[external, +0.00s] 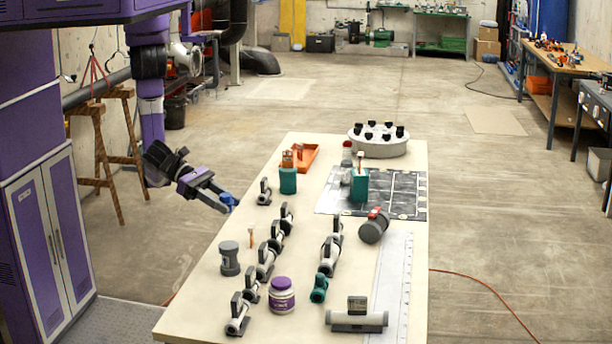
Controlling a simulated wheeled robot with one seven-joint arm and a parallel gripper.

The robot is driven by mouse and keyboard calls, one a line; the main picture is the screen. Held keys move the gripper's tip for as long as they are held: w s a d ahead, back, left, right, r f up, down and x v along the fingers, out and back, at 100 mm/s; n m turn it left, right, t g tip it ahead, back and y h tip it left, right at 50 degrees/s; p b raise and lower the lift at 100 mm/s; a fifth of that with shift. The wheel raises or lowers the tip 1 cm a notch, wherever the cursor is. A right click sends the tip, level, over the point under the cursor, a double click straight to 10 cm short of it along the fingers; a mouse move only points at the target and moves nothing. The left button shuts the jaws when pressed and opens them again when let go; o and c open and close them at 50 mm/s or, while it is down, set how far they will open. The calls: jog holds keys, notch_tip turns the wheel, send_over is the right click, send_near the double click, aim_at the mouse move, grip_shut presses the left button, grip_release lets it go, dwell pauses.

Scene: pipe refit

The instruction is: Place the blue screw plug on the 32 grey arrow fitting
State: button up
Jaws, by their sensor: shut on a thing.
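My gripper (229,206) is shut on the blue screw plug (226,198), at the left edge of the table and seemingly above it. The fingers partly hide the plug. Several grey fittings with dark ends stand on the table (200,315), among them one near the gripper (264,192), one in the left row (265,261) and one in the middle (329,260). A larger grey fitting with a dark block on top (357,319) lies at the near right. Size marks and arrows are too small to read, so I cannot tell which is the 32 grey arrow fitting.
A purple-lidded jar (282,296), grey capped cylinder (230,259), teal fitting (319,289) and red-ended grey piece (374,227) stand among the fittings. Teal holders (288,181), an orange tray (307,153) and a round grey stand (379,146) are farther back.

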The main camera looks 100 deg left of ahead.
aim_at(228, 244)
notch_tip(228, 244, down, 10)
jog(key=shift+r+b, duration=0.1)
jog(key=shift+b, duration=0.45)
jog(key=o, duration=1.3)
jog(key=shift+f, duration=0.2)
